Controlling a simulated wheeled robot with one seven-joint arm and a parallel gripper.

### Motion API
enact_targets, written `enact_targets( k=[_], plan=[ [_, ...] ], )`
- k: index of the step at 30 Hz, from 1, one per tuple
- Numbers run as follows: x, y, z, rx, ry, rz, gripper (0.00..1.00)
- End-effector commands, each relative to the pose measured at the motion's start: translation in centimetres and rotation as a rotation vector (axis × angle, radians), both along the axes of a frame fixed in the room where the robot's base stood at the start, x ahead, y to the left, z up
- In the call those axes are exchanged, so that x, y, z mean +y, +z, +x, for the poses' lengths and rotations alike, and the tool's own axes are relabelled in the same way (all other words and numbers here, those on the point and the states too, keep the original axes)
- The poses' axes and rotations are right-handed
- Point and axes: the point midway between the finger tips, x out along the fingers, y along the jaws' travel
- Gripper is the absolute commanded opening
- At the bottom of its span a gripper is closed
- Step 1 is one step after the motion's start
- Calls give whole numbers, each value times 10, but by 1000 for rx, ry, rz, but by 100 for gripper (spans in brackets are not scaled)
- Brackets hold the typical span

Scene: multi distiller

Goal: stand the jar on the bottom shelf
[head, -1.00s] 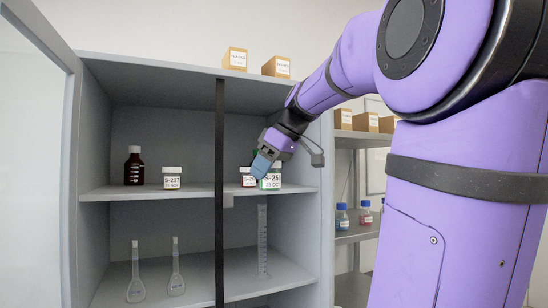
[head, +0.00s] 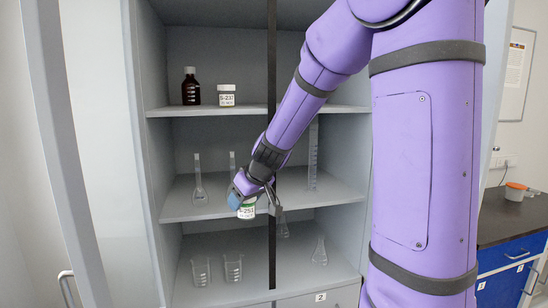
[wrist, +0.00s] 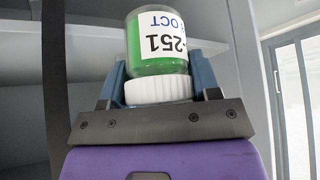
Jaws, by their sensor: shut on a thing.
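The jar (head: 247,211) has a white lid, green contents and a white label reading S-251. My gripper (head: 240,200) is shut on it, with the blue fingers on both sides of the white lid. In the wrist view the jar (wrist: 160,45) hangs between the fingers, its label facing the camera. In the head view it is in front of the cabinet, about level with the front edge of the middle shelf (head: 180,205), apart from the bottom shelf. The bottom shelf (head: 300,272) is below it, with bare room between the glassware.
A dark vertical post (head: 272,240) divides the cabinet front, close to my gripper. Two beakers (head: 233,267) stand on the bottom shelf's left, a conical flask (head: 320,251) on its right. A brown bottle (head: 190,90) and another jar (head: 227,97) stand higher. The open door (head: 60,150) is at left.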

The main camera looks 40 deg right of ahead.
Motion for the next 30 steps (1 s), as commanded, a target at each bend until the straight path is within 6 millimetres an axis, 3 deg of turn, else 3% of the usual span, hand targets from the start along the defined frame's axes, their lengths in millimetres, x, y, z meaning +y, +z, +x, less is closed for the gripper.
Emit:
enact_targets(
  k=[1,3,12,18,30],
  plan=[
    [7,-22,9,10,-8,-1,31],
    [15,-47,21,11,-22,-8,31],
    [43,-139,59,35,-82,-31,31],
    [60,-181,77,41,-114,-29,31],
    [90,-240,105,21,-154,-9,31]
  ],
)
